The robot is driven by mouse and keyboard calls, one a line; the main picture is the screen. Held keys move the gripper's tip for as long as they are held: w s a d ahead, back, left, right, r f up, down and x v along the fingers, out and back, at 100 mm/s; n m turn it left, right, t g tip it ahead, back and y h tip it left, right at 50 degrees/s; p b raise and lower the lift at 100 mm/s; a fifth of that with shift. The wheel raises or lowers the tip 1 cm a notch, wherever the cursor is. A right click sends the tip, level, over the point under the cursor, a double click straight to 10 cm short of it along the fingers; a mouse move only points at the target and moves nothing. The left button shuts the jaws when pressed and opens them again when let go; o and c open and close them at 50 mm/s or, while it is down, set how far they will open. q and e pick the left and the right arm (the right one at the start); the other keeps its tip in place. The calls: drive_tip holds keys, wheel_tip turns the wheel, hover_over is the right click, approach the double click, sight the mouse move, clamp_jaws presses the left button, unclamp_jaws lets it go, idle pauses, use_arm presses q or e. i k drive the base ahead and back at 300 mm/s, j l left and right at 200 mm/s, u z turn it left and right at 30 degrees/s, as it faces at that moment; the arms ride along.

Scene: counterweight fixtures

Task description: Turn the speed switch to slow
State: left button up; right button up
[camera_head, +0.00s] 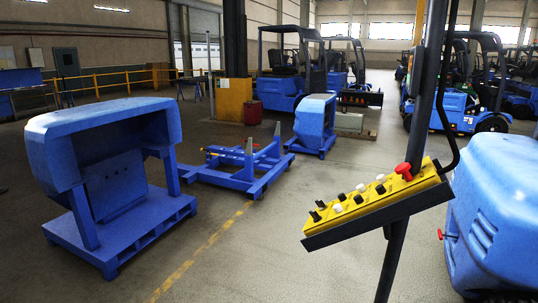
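A yellow control panel (418,181) with a dark front edge is mounted, tilted, on a dark upright pole (391,262) right of centre. Its top carries a slanted row of small black and white controls, such as a white one (338,208) and a black one (319,204). A red mushroom-shaped button (403,169) stands at its upper right end. The controls are too small to tell which is the speed switch or how it is set. Neither of my grippers is in view, and nothing touches the panel.
A large blue counterweight (500,215) stands close at the right. Another blue counterweight (105,115) rests on a pallet-like base at the left. A blue frame (235,178) and parked forklifts (290,85) are behind.

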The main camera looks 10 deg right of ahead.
sight(314, 214)
drive_tip(key=i+j+z, duration=0.15)
drive_tip(key=z, duration=0.4)
drive_tip(key=i+j+z, duration=0.25)
drive_tip(key=j, duration=0.4)
drive_tip(key=i+j+z, duration=0.15)
drive_tip(key=j, duration=0.25)
drive_tip(key=i+j+z, duration=0.3)
drive_tip(key=j, duration=0.45)
drive_tip(key=i+j, duration=0.15)
drive_tip(key=j, duration=0.25)
drive_tip(key=i+j, duration=0.1)
drive_tip(key=j, duration=0.25)
drive_tip(key=i+j, duration=0.15)
drive_tip(key=j, duration=0.25)
drive_tip(key=i+j, duration=0.1)
drive_tip(key=j, duration=0.3)
drive_tip(key=i+j, duration=0.15)
drive_tip(key=j, duration=0.25)
